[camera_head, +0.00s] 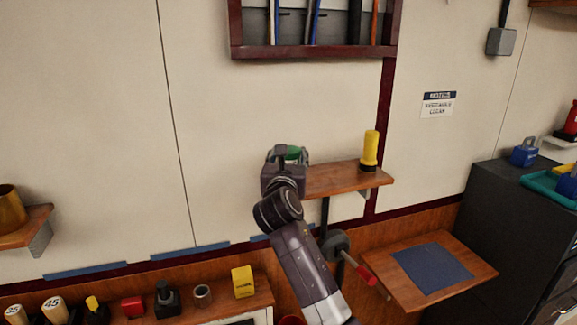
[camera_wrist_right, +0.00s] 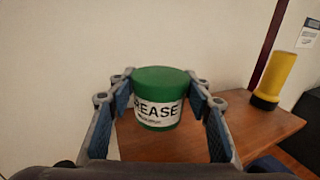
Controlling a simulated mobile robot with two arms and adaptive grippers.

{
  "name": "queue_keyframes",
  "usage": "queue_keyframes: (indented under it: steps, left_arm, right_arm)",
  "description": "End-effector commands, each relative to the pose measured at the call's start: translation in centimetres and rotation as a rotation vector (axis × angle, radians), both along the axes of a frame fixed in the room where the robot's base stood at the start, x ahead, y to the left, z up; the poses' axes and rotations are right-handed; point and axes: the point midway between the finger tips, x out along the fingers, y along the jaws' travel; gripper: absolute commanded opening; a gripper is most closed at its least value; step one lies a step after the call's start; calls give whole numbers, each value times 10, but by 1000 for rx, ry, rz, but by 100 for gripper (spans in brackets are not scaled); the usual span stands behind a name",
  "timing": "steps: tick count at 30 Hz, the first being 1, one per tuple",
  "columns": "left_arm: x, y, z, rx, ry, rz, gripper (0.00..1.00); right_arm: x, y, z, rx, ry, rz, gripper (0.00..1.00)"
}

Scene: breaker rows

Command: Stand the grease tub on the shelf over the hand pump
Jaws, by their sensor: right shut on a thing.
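The grease tub (camera_wrist_right: 158,118) is green with a white label reading "EASE". It is upright between the two fingers of my right gripper (camera_wrist_right: 162,90), which is shut on it. In the head view, only a green bit of the tub (camera_head: 294,152) shows past my right gripper (camera_head: 286,157). The wooden shelf (camera_head: 335,180) is on the wall above the hand pump (camera_head: 336,244), which has a red handle. The tub is at the shelf's left end; I cannot tell whether its base touches the board (camera_wrist_right: 225,133). My left gripper is not in view.
A yellow flashlight (camera_head: 370,151) stands at the shelf's right end, also in the wrist view (camera_wrist_right: 276,75). The middle of the shelf is clear. A side table with a blue mat (camera_head: 432,269) is at lower right. A lower ledge holds several items, including a yellow box (camera_head: 243,281).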

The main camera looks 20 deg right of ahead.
Motion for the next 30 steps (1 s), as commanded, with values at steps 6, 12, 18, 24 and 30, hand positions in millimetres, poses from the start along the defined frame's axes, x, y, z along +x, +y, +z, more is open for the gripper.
queue_keyframes:
  steps: [6, 12, 18, 24, 30]
  left_arm:
    - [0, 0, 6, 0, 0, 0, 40]
    - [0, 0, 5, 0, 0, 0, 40]
    - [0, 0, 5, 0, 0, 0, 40]
    - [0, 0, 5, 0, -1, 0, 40]
    - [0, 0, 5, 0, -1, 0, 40]
  right_arm:
    - [0, 1, -32, 0, 3, 1, 12]
    - [0, 1, -36, 0, 0, 1, 12]
    - [0, 0, -38, -1, 0, 1, 12]
    - [0, 0, -40, 0, 4, 0, 63]
    - [0, 0, -40, 0, 4, 0, 63]
